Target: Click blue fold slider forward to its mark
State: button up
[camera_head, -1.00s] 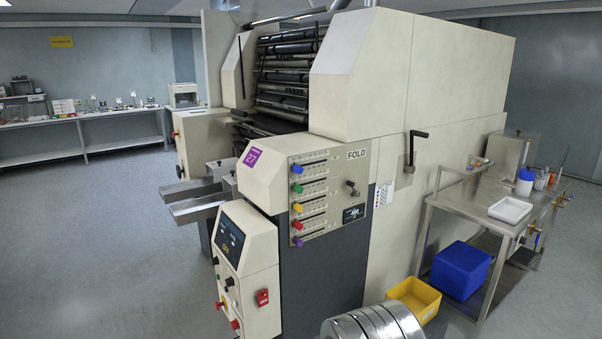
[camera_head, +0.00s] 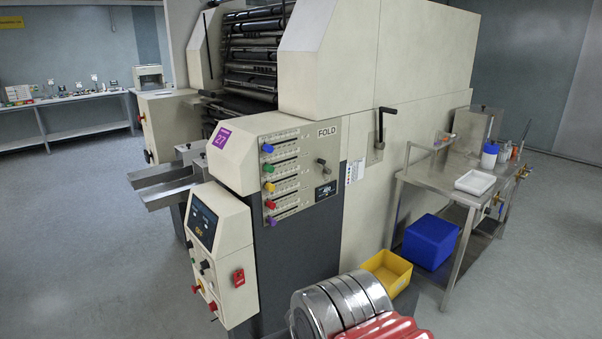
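The blue fold slider knob (camera_head: 267,148) is the topmost of a column of coloured knobs on the FOLD panel (camera_head: 312,162), on the side of the cream machine. It sits at the left end of its scale row. Its mark is too small to make out. Below it are green (camera_head: 267,169), yellow (camera_head: 269,187), red (camera_head: 270,204) and purple (camera_head: 271,221) knobs, also at the left ends of their rows. My gripper is not in view. Rounded metal and red ribbed parts at the bottom edge seem to be my arm.
A control box (camera_head: 222,253) with a screen and buttons juts out below left of the panel. A black crank lever (camera_head: 381,125) stands to the right. A yellow bin (camera_head: 387,272), a blue bin (camera_head: 430,242) and a steel table (camera_head: 440,181) are farther right. Open floor lies to the left.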

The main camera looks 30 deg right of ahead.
aim_at(268, 149)
jog(key=u, duration=0.4)
jog(key=i, duration=0.9)
jog(key=u, duration=0.05)
